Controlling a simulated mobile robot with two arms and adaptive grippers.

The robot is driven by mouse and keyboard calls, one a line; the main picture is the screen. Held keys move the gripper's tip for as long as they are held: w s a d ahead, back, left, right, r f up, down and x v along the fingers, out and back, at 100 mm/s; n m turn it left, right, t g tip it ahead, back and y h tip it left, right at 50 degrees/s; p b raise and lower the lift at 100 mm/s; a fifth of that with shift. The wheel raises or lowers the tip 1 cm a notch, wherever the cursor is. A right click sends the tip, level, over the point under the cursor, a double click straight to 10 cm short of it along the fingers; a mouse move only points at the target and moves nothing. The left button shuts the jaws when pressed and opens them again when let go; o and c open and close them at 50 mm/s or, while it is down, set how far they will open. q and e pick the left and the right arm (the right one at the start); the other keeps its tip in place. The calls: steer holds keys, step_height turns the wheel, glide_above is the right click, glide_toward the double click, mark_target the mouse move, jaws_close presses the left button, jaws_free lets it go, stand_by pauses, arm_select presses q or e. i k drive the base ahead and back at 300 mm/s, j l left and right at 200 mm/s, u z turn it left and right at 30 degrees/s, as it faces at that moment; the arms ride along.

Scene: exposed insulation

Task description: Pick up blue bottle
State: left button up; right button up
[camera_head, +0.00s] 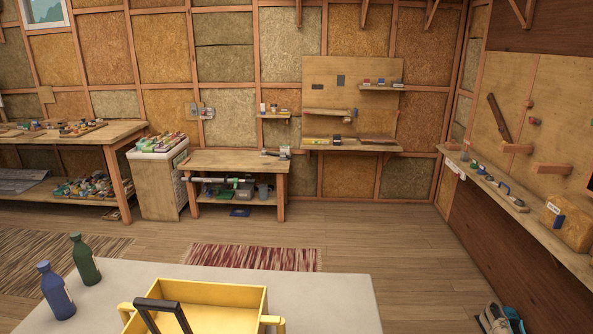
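The blue bottle (56,292) stands upright at the left end of the pale table (335,300) in front of me. A dark green bottle (86,262) stands upright just behind it and to its right, with little space between them. Neither of my grippers shows in the head view, so their position relative to the bottle cannot be seen.
A yellow open box (222,292) stands right of the bottles, with a black bar-like frame at its front. A striped red rug (253,257) lies beyond the table. Workbenches (232,163) line the far wall. Open wooden floor (400,255) lies to the right.

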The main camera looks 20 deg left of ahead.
mark_target(53, 287)
steer(key=k+j, duration=0.1)
steer(key=j, duration=0.35)
steer(key=k+j, duration=0.1)
steer(key=j, duration=0.35)
steer(key=k+j, duration=0.1)
steer(key=j, duration=0.35)
steer(key=k+j, duration=0.1)
steer(key=j, duration=0.35)
steer(key=k+j, duration=0.1)
steer(key=j, duration=0.3)
steer(key=k+j, duration=0.1)
steer(key=j, duration=0.35)
steer(key=k+j, duration=0.1)
steer(key=j, duration=0.35)
